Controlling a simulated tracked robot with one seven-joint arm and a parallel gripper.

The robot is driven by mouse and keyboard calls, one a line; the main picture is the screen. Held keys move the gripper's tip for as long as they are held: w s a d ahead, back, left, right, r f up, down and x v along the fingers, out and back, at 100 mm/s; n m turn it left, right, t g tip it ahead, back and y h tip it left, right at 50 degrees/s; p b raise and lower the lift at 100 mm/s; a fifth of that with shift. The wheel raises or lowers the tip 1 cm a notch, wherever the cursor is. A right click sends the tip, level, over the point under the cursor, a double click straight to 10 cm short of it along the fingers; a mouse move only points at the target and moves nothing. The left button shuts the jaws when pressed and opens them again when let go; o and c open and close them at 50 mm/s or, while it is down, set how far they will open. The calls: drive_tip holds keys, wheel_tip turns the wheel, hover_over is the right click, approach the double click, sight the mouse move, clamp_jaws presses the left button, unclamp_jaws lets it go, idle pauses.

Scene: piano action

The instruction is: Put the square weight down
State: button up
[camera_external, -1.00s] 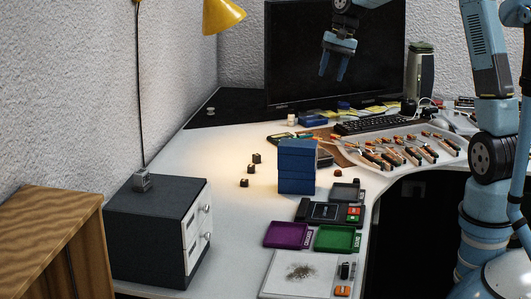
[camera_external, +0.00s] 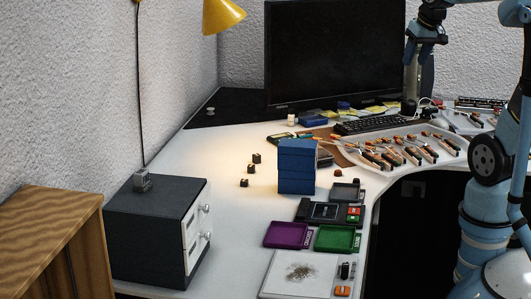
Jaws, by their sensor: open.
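My gripper (camera_external: 413,62) hangs high at the upper right, in front of the grey bottle-shaped object by the monitor. It is open, and I see nothing between its fingers. It is well above and to the right of the small dark blocks. Three of these blocks stand on the white desk left of the blue boxes: a far one (camera_external: 257,158), a middle one (camera_external: 251,169) and a near one (camera_external: 244,183). A small brown piece (camera_external: 338,173) lies right of the boxes. I cannot tell which is the square weight.
A stack of blue boxes (camera_external: 297,166) stands mid-desk. A scale-like device (camera_external: 325,212), a purple tray (camera_external: 287,235) and a green tray (camera_external: 337,239) lie in front. A tray of piano parts (camera_external: 440,158) lies at right. A dark cabinet (camera_external: 150,225) stands at left.

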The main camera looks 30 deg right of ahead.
drive_tip(key=s+d+f+n+t, duration=0.1)
drive_tip(key=s+d, duration=0.1)
drive_tip(key=s, duration=0.5)
drive_tip(key=shift+s+d+f, duration=0.15)
drive_tip(key=shift+s+f, duration=0.15)
drive_tip(key=shift+s, duration=0.05)
idle(0.8)
